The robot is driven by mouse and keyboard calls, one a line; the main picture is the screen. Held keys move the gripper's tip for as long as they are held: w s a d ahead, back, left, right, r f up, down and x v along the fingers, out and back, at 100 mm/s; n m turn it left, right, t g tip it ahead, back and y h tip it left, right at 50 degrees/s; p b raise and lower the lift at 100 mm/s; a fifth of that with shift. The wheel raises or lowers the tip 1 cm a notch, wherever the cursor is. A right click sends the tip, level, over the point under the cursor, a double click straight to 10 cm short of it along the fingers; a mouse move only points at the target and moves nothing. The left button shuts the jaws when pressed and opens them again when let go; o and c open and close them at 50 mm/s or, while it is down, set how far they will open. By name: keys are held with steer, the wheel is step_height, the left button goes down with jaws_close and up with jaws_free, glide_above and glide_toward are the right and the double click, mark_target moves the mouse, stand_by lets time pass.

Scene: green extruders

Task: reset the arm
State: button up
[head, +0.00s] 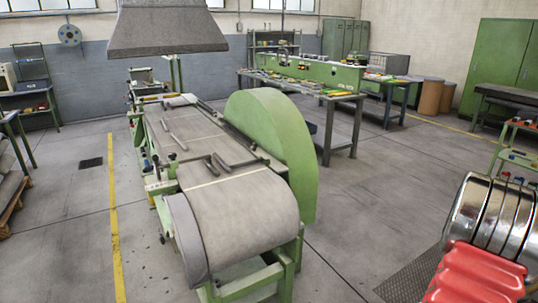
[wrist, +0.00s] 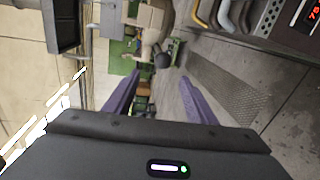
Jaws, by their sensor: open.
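My gripper (wrist: 160,98) shows in the wrist view, with its two purple fingers spread apart. It is open, and nothing is between the fingers. The wrist view is turned sideways, with the wall on the left and the grey floor on the right. In the head view neither my gripper nor any finger shows.
In the head view a green conveyor machine (head: 240,210) with a grey belt stands in the middle under a grey hood (head: 167,28). A workbench (head: 340,97) stands behind it. A red ribbed part (head: 478,272) and shiny cylinder (head: 490,215) are close at right.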

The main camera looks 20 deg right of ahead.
steer(key=w+a+f+m+y, duration=0.2)
steer(key=a+f+m+y, duration=0.45)
steer(key=f, duration=0.35)
steer(key=w+a+r+m+t+y, duration=0.1)
steer(key=w+a+y, duration=0.15)
steer(key=a, duration=0.35)
steer(key=w+a+r+m+t+y, duration=0.1)
steer(key=w+a+y, duration=0.1)
steer(key=w+a, duration=0.3)
steer(key=a+r+n+y, duration=0.1)
steer(key=a+r, duration=0.6)
steer(key=a, duration=0.7)
steer(key=a+r+n+t+y, duration=0.1)
steer(key=a+r+n+y, duration=0.1)
steer(key=a+r, duration=0.6)
steer(key=a+r+n+t+y, duration=0.1)
steer(key=a+r, duration=0.7)
steer(key=a, duration=1.4)
steer(key=shift+a+r+n+y, duration=0.2)
steer(key=shift+n+y, duration=0.4)
steer(key=shift+n, duration=0.65)
